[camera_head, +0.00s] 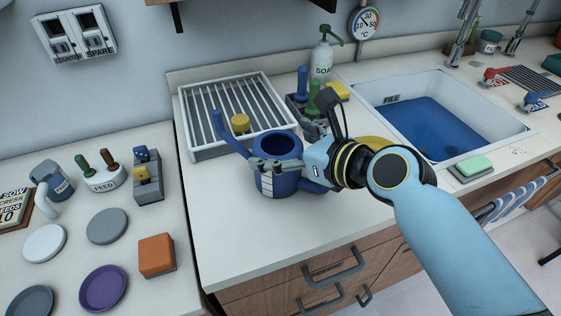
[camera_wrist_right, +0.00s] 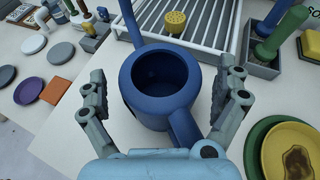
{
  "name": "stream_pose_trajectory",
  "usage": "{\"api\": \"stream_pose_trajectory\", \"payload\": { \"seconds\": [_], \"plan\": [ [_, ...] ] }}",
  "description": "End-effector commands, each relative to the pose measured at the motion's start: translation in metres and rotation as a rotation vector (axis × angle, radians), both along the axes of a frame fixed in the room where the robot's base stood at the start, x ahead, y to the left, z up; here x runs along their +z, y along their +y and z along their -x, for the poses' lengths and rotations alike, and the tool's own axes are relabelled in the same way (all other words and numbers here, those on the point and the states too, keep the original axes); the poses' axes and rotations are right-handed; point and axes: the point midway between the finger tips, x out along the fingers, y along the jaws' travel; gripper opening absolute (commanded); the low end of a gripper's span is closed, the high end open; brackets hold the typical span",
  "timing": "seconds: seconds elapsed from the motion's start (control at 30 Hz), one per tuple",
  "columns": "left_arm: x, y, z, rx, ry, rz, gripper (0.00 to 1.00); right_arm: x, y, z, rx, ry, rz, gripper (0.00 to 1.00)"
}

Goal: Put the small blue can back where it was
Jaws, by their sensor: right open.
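The small blue can (camera_head: 268,180) is a watering can with an open round top. It stands upright on the counter in front of the white rack, its spout pointing up and left. In the right wrist view the can (camera_wrist_right: 150,112) sits between my fingers, its handle toward the palm. My right gripper (camera_head: 288,147) is open, with one finger on each side of the can; it also shows in the wrist view (camera_wrist_right: 162,95). I cannot tell whether the fingers touch it. My arm hides part of the can's right side. My left gripper is not in view.
A white drying rack (camera_head: 187,136) with a yellow sprinkler head (camera_head: 240,122) stands behind the can. A soap bottle (camera_head: 321,62) and brush caddy are behind the gripper. Right of the can are a yellow dish (camera_wrist_right: 292,152) and the sink (camera_head: 500,118).

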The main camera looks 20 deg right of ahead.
Motion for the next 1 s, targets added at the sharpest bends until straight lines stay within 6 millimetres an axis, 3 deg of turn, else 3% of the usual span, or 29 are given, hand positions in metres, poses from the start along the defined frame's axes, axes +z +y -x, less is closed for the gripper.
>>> {"api": "stream_pose_trajectory", "payload": {
  "seconds": [0.1, 0.37, 0.87, 1.0],
  "plan": [
    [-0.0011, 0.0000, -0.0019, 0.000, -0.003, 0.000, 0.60, -0.0060, 0.0050, -0.0103, 0.000, 0.002, 0.001, 1.00],
    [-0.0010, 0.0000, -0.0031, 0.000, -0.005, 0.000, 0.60, -0.0070, 0.0057, -0.0122, 0.000, 0.001, 0.002, 0.99],
    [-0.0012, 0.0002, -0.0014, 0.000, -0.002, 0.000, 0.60, -0.0060, 0.0054, -0.0124, -0.001, -0.001, 0.001, 0.33],
    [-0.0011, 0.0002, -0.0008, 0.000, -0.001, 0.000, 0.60, -0.0059, 0.0055, -0.0124, -0.001, -0.001, 0.001, 0.33]
  ]
}}
